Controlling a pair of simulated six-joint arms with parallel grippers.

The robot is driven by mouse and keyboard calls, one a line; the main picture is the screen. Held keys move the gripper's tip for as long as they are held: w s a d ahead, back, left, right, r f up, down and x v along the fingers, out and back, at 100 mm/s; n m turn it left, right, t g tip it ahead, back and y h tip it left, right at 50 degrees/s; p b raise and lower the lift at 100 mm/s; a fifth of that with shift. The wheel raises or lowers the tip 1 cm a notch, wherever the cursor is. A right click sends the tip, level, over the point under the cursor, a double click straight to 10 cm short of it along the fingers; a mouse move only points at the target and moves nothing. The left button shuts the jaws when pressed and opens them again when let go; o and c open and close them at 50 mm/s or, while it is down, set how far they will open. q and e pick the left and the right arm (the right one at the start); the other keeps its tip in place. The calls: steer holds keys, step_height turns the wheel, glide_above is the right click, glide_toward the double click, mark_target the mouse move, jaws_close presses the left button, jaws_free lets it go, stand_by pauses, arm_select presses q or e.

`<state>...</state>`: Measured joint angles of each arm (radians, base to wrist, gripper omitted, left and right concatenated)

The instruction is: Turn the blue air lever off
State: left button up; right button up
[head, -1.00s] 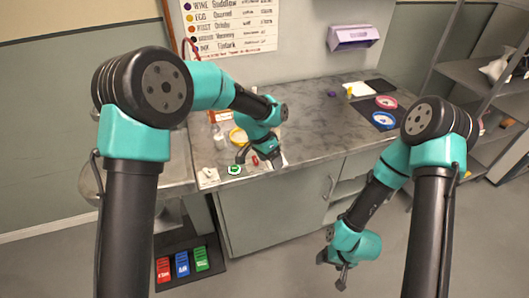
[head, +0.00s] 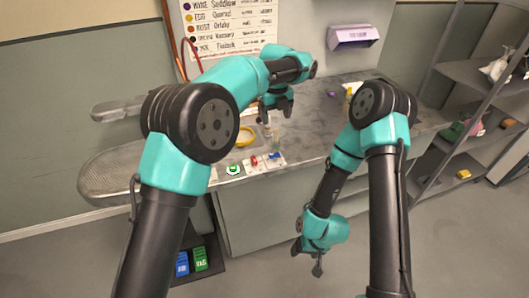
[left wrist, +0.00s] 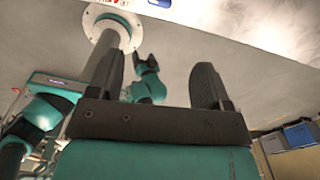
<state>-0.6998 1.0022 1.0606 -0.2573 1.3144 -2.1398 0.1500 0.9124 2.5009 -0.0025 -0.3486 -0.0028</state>
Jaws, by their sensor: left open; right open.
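A small blue lever (head: 275,156) sits on a white plate near the front edge of the grey counter (head: 318,128), beside a red lever (head: 253,160) on its left. A green button (head: 233,169) is further left. Which way the blue lever is turned is too small to tell. My left gripper (head: 276,116) is open above the counter, behind the blue lever and apart from it. In the left wrist view its two dark fingers (left wrist: 160,80) are spread with nothing between them. My right gripper (head: 316,268) hangs open and empty below the counter, in front of its cabinet.
A yellow ring (head: 244,137) and small clear containers stand on the counter near my left gripper. A purple box (head: 353,37) is on the wall. Shelves (head: 470,80) stand at the right. Blue (head: 182,263) and green (head: 200,258) pedals are on the floor at lower left.

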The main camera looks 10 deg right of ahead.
mark_target(275, 153)
arm_select(q)
steer(key=shift+r+m, duration=0.35)
steer(key=shift+m, duration=0.15)
steer(key=shift+f, duration=0.1)
step_height(275, 153, down, 17)
steer(key=shift+f, duration=0.15)
stand_by(0.4)
steer(key=c, duration=0.9)
